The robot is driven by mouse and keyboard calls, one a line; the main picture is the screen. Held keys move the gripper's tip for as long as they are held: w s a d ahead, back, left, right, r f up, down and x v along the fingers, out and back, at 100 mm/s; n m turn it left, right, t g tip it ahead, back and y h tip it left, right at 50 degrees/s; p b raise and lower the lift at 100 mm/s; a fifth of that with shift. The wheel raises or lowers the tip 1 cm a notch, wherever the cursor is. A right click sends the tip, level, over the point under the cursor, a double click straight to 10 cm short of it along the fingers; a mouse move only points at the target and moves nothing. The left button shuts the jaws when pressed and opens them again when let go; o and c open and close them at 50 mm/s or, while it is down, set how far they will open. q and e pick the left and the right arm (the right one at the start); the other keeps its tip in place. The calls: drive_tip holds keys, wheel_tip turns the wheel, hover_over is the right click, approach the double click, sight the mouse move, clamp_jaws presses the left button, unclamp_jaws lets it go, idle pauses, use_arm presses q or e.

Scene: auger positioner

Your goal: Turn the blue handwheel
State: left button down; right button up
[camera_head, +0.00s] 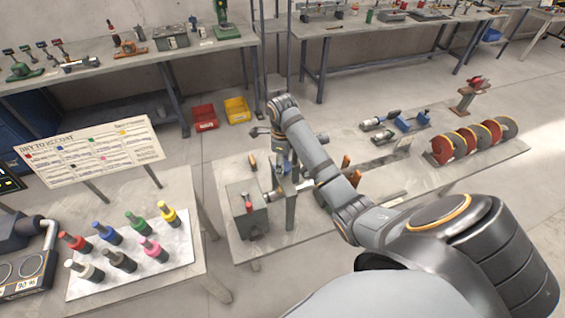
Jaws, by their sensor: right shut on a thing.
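My right arm comes in from the lower right and reaches over the low bench, with its wrist bent downward. My right gripper (282,163) is small in the head view and partly hidden by my own arm. It is shut on the blue handwheel (281,169), of which only a little blue shows at the fingers. The handwheel is on the positioner beside a grey box-shaped housing (246,212) with a small red part on it. My left gripper is not in view.
Red and yellow bins (237,109) sit on the floor behind. Open floor lies right.

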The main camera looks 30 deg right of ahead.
drive_tip(key=shift+w+r+n, duration=0.1)
drive_tip(key=shift+n, duration=1.9)
drive_tip(key=n, duration=0.3)
drive_tip(key=shift+n, duration=0.3)
drive_tip(key=n, duration=0.3)
drive_tip(key=shift+n, duration=0.3)
drive_tip(key=n, duration=0.4)
drive_tip(key=shift+n, duration=0.3)
drive_tip(key=n, duration=0.3)
drive_tip(key=shift+n, duration=0.3)
drive_tip(key=n, duration=0.8)
drive_tip(key=shift+n, duration=2.1)
